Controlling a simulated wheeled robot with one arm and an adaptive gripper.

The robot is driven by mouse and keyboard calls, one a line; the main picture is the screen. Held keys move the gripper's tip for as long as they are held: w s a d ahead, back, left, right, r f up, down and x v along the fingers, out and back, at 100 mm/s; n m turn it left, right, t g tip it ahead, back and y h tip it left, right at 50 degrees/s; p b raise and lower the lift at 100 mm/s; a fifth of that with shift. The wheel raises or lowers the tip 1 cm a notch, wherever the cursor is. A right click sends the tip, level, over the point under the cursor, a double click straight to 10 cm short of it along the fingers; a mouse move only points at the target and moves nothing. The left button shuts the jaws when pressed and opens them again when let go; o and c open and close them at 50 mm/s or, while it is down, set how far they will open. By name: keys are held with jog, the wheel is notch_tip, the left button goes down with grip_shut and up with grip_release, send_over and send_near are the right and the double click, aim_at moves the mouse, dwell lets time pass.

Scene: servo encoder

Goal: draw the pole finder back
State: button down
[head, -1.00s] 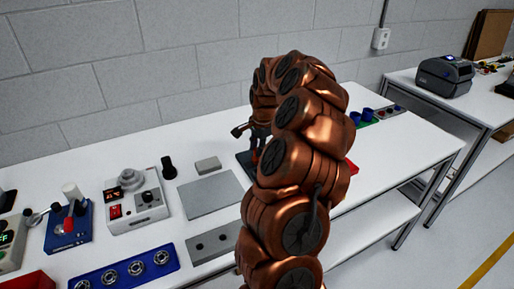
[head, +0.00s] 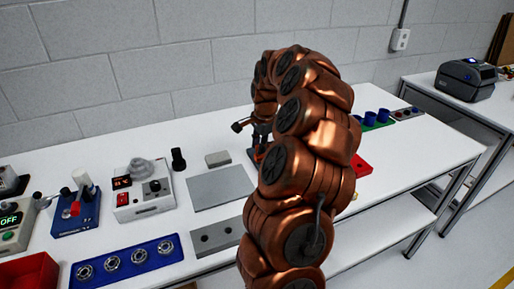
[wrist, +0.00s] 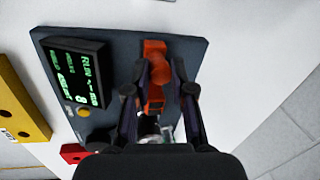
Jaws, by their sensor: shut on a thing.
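In the wrist view, a dark grey encoder station (wrist: 200,50) carries a black display (wrist: 75,72) with green text reading RUN and a figure 8. An orange-red part (wrist: 155,50) with a rounded knob stands on the station, and I take it for the pole finder. My gripper (wrist: 159,75) is shut on it, one dark finger on each side. Its lower portion and the things beneath it are partly hidden by the fingers and palm. In the head view, my gripper (head: 262,132) is over the station, which is mostly hidden by my copper arm.
A yellow block (wrist: 22,105) and a red piece (wrist: 73,153) lie beside the station in the wrist view. In the head view, a grey plate (head: 221,187), a blue bearing tray (head: 125,262) and a white control box (head: 140,192) stand left of my arm.

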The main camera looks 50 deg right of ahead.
jog(key=shift+w+a, duration=0.1)
jog(key=shift+a, duration=0.1)
jog(key=c, duration=1)
grip_release()
jog(key=shift+r, duration=0.1)
jog(key=r, duration=0.4)
jog(key=s+r, duration=0.1)
jog(key=r, duration=0.2)
jog(key=s+r, duration=0.1)
jog(key=r, duration=0.3)
jog(key=shift+s+a+r, duration=0.15)
jog(key=shift+a+r, duration=0.05)
jog(key=shift+r, duration=0.1)
